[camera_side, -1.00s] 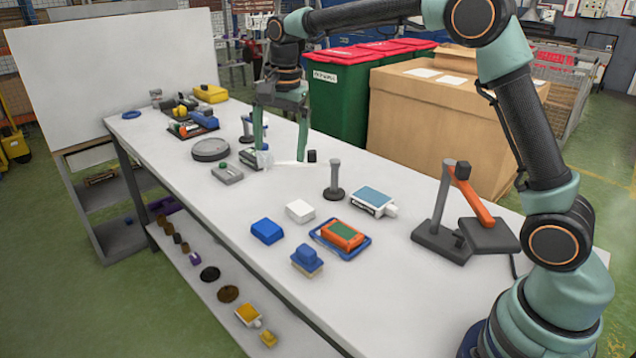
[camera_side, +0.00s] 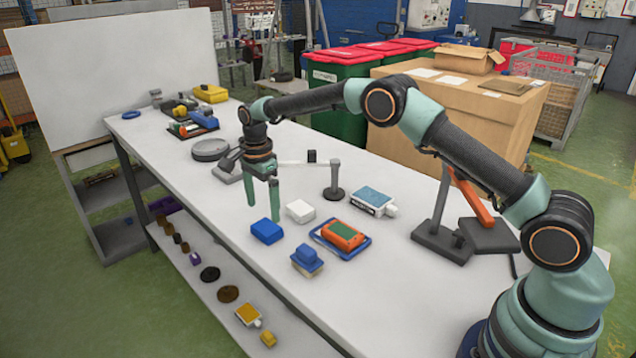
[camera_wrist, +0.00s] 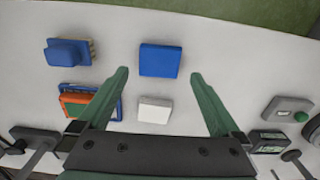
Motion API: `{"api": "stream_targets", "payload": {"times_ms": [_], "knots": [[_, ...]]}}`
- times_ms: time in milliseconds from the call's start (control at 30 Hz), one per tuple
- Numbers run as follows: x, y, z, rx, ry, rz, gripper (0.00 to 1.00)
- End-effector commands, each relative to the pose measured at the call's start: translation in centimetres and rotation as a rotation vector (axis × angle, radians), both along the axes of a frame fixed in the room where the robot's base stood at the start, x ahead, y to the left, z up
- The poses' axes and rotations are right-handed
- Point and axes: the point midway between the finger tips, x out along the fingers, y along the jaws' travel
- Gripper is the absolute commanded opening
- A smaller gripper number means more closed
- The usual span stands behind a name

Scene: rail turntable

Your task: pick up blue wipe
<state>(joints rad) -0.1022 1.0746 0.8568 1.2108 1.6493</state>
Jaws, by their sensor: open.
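The blue wipe, a plain blue block (camera_side: 267,231), lies flat on the white table near its front edge. It also shows in the wrist view (camera_wrist: 160,60), ahead of and roughly between my fingertips. My gripper (camera_side: 262,212) is open and empty, fingers pointing down, above the table just behind and beside the blue block. In the wrist view my gripper (camera_wrist: 160,75) has a finger on each side of a white block (camera_wrist: 155,110), which lies nearer the palm. No contact with the blue block can be seen.
A blue-topped brush-like block (camera_side: 307,258) and an orange and green block on a blue tray (camera_side: 326,250) lie to the right. A grey post (camera_side: 334,180) stands behind. A grey stand with an orange arm (camera_side: 443,235) is at the right.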

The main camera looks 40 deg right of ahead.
Motion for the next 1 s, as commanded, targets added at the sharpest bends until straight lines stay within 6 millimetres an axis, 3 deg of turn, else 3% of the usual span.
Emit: {"api": "stream_targets", "payload": {"times_ms": [167, 500, 800, 967, 1000], "knots": [[0.0, -0.1, -1.1, 0.0, 0.001, 0.0, 1.0], [0.0, -0.5, -5.4, 0.0, 0.001, 0.0, 1.0], [0.1, -0.5, -5.8, 0.0, -0.001, 0.001, 1.0], [0.0, -0.5, -5.8, 0.0, -0.001, 0.001, 0.39], [0.0, -0.5, -5.8, 0.0, -0.001, 0.001, 0.34]]}}
